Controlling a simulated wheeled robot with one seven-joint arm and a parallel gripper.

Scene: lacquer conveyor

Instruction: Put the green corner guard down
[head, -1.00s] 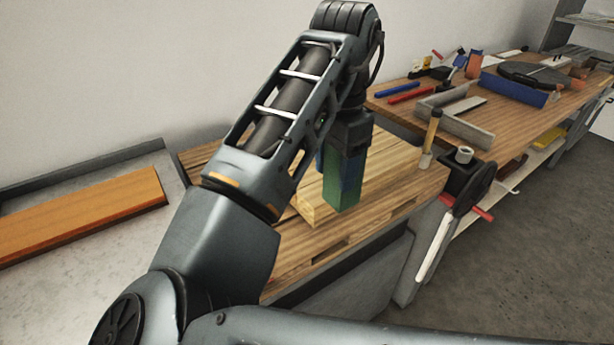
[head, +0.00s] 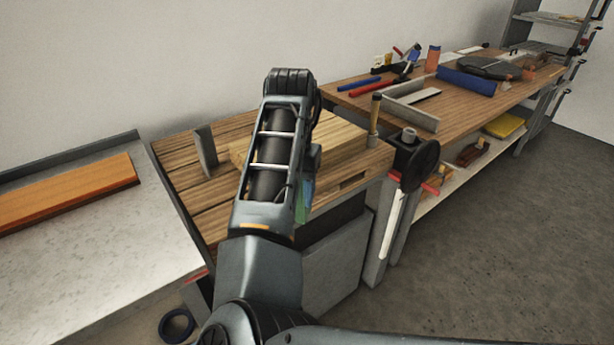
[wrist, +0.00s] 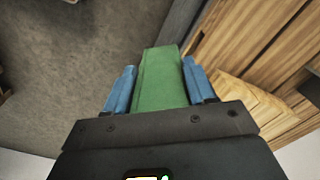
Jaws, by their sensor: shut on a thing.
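The green corner guard (wrist: 160,80) is a flat-faced green piece between the two blue fingers of my gripper (wrist: 158,88) in the wrist view. The gripper is shut on it. In the wrist view its far end shows over the grey floor and a dark grey strip, beside the wooden bench. In the head view only a sliver of the guard (head: 301,208) shows to the right of my forearm, near the bench's front edge. My arm hides the rest of it and most of the gripper.
A pale wooden block (head: 342,140) lies on the wooden workbench (head: 185,178), with a grey upright plate (head: 205,150) to its left. A vise (head: 412,160) is at the bench's right end. A grey tray table (head: 100,260) holding an orange board (head: 65,192) stands left.

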